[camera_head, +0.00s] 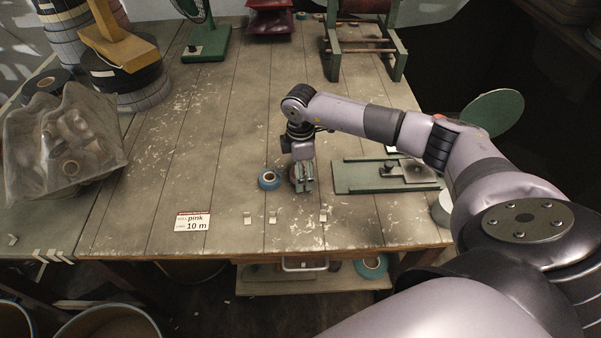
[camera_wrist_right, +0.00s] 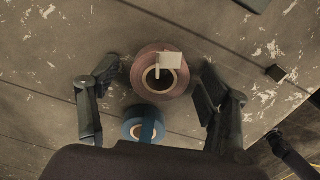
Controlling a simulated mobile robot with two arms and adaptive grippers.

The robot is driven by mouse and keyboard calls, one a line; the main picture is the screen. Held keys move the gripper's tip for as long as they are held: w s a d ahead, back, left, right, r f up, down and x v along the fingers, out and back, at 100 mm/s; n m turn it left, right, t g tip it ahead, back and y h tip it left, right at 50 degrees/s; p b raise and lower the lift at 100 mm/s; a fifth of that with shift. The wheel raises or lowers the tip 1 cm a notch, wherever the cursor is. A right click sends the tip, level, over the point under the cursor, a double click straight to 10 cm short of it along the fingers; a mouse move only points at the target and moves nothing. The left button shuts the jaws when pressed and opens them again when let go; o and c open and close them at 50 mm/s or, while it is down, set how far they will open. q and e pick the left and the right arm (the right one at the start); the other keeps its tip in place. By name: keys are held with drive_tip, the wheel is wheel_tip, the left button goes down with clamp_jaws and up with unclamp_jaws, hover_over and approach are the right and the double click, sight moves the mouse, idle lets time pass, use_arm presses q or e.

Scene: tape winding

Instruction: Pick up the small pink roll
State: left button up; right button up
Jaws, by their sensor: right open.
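The small pink roll (camera_wrist_right: 148,88), a dull pink ring with a dark core and a pale tab at its top, lies flat on the table. In the head view its edge (camera_head: 293,174) shows beside my right gripper (camera_head: 304,186), which hides most of it. In the right wrist view my right gripper (camera_wrist_right: 155,82) is open. Its fingers stand on either side of the roll, with gaps to both; I cannot tell their exact height. My left gripper is in neither view.
A small blue roll (camera_head: 269,180) lies close by and also shows in the right wrist view (camera_wrist_right: 143,124). A green dispenser (camera_head: 385,176) is to the right. A card reading "pink 10 m" (camera_head: 192,221) and several small tabs lie at the front.

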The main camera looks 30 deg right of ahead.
drive_tip(key=shift+c, duration=0.3)
drive_tip(key=c, duration=1.2)
drive_tip(key=shift+o, duration=0.2)
